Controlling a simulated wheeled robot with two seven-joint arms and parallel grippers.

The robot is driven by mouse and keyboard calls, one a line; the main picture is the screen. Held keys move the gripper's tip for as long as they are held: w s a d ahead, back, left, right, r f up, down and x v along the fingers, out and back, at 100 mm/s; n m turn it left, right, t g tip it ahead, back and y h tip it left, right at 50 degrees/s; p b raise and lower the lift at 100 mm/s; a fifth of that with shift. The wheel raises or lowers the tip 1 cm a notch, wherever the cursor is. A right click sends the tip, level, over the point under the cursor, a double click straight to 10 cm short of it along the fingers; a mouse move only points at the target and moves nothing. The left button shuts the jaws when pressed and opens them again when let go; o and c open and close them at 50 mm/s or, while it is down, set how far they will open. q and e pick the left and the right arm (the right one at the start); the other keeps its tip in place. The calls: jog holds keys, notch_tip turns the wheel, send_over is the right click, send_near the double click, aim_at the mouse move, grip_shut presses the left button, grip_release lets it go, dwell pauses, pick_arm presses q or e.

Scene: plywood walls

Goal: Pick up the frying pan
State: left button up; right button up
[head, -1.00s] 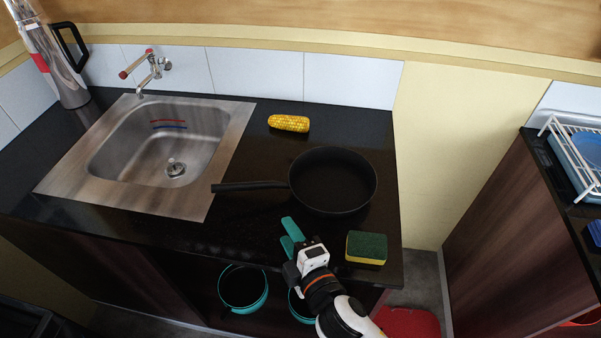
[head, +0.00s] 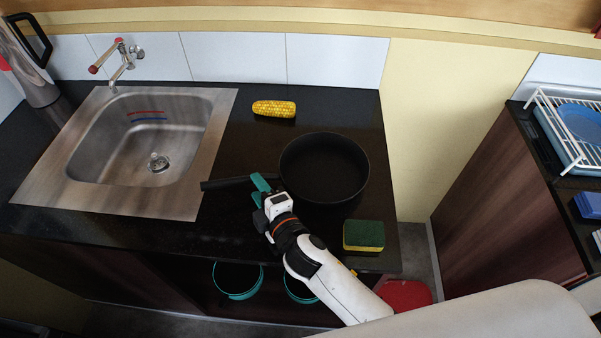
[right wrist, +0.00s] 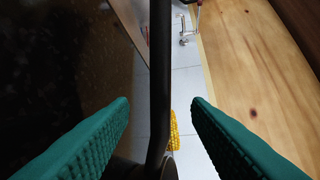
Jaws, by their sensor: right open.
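The black frying pan (head: 324,168) sits on the dark counter, right of the sink. Its handle (head: 224,183) points left toward the sink's edge. My right gripper (head: 261,190) is open at the handle, near where it joins the pan, with teal fingers. In the right wrist view the handle (right wrist: 160,75) runs upright through the gap between the two open fingers (right wrist: 160,115). I see a gap on each side, and no grip on it. The finger in front hides part of the handle in the head view. My left gripper is not in view.
A corn cob (head: 274,109) lies behind the pan. A green and yellow sponge (head: 363,236) is near the counter's front edge. The steel sink (head: 150,140) is at left, and a dish rack (head: 560,140) stands on the right counter. Teal-rimmed pots (head: 238,281) sit below.

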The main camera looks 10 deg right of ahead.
jog(key=p+x, duration=0.1)
jog(key=x, duration=0.3)
jog(key=shift+w+f, duration=0.1)
jog(key=shift+w, duration=0.3)
jog(key=shift+s, duration=0.1)
grip_shut()
jog(key=shift+r, duration=0.2)
